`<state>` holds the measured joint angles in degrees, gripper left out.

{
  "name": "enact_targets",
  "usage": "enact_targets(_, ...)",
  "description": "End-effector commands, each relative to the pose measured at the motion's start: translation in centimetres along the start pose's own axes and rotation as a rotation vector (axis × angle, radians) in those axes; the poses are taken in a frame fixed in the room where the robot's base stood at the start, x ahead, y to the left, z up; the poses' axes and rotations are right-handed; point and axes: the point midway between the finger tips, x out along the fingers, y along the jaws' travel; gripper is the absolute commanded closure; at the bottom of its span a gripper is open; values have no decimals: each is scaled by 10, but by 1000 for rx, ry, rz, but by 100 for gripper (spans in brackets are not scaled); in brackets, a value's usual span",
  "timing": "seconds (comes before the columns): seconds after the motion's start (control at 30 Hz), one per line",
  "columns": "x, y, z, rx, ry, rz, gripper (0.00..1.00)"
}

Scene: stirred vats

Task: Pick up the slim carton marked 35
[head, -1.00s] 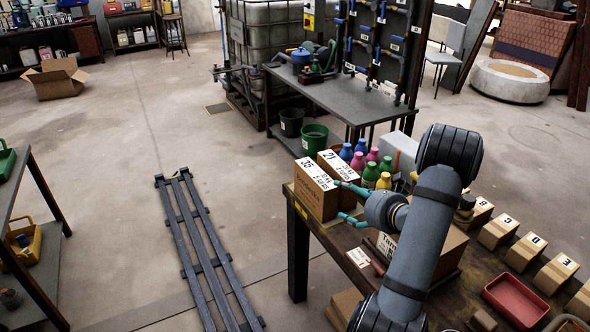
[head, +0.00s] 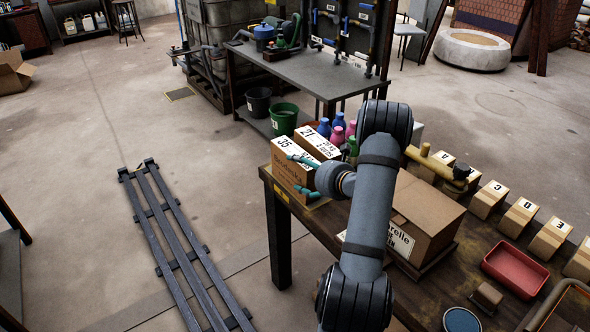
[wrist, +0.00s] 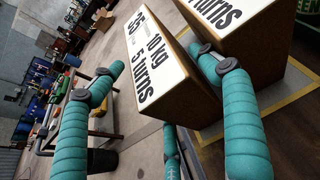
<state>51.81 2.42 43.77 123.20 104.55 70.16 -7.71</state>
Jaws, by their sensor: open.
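The slim carton marked 35 (head: 287,183) is a brown box with a white label on top, standing upright at the table's near left corner. The carton marked 21 (head: 322,143) stands just behind it to the right. My gripper (head: 297,174) is open at the near right side of carton 35, its fingers overlapping it in the head view. In the wrist view, carton 35 (wrist: 176,85) lies ahead between the spread teal fingers (wrist: 150,70); the right fingertip overlaps its edge near carton 21 (wrist: 262,45). Whether any finger touches it, I cannot tell.
Coloured bottles (head: 337,134) stand behind the cartons. A large brown box (head: 425,215) sits right of my arm. The floor left of the table is clear around a slatted rack (head: 180,245).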

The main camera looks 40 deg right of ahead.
Motion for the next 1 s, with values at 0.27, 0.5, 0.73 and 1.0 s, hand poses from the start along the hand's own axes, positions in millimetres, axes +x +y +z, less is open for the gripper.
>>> enact_targets(0.27,38,1,-1,0,0,1,24)
enact_targets(0.5,43,1,-1,0,0,1,24)
enact_targets(0.73,42,1,-1,0,0,1,34)
enact_targets(1.0,42,1,-1,0,0,1,50)
